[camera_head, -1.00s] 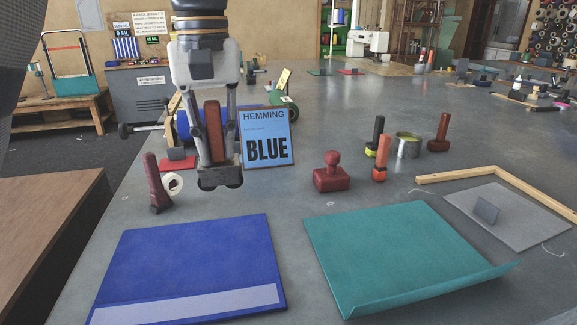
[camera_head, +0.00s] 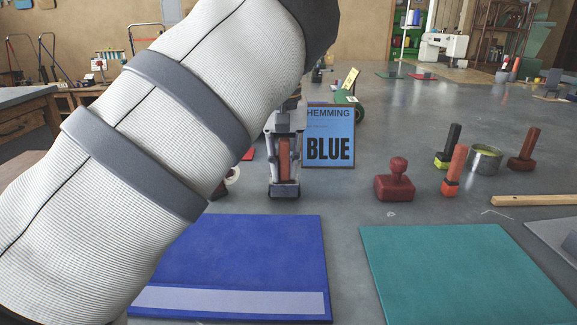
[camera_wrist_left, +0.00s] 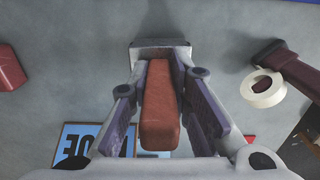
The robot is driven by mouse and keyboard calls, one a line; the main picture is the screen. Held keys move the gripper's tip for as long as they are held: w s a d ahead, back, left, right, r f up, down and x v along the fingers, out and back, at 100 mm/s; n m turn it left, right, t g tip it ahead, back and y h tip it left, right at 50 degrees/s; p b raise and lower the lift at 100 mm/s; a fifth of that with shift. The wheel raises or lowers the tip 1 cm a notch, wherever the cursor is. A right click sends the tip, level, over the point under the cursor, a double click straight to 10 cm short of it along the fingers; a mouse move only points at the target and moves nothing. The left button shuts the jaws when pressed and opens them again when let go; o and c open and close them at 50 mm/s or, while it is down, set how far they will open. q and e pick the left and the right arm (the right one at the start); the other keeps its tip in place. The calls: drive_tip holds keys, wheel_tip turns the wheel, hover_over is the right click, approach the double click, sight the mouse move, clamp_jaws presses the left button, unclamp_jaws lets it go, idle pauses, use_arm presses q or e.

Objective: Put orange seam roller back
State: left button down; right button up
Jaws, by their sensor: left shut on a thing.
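My left gripper (camera_head: 285,188) is shut on a rust-orange, block-like handle (camera_head: 284,160), held upright between its fingers. The handle also shows in the left wrist view (camera_wrist_left: 160,108); I cannot make out its lower end clearly. The gripper is just left of the blue HEMMING BLUE sign (camera_head: 329,148), behind the blue mat (camera_head: 245,250). I cannot tell whether the held thing touches the table. A brighter orange-handled tool (camera_head: 457,165) stands upright at right, beside a black-and-yellow tool (camera_head: 448,145). My right gripper is not in view.
A dark red stamp-like block (camera_head: 396,182) stands right of the sign. A teal mat (camera_head: 465,275) lies front right. A can (camera_head: 485,160) and dark red tool (camera_head: 525,150) stand behind. A tape roll (camera_wrist_left: 263,88) lies beside another dark red tool (camera_wrist_left: 288,65).

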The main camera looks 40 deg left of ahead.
sight(284, 139)
use_arm(q)
drive_tip(key=shift+f, duration=0.25)
drive_tip(key=shift+s+f, duration=0.1)
drive_tip(key=shift+f, duration=0.35)
drive_tip(key=c, duration=1.5)
unclamp_jaws()
drive_tip(key=shift+d+f, duration=0.1)
drive_tip(key=shift+f, duration=0.05)
wheel_tip(284, 139, up, 13)
drive_tip(key=shift+f, duration=0.1)
drive_tip(key=shift+r, duration=0.45)
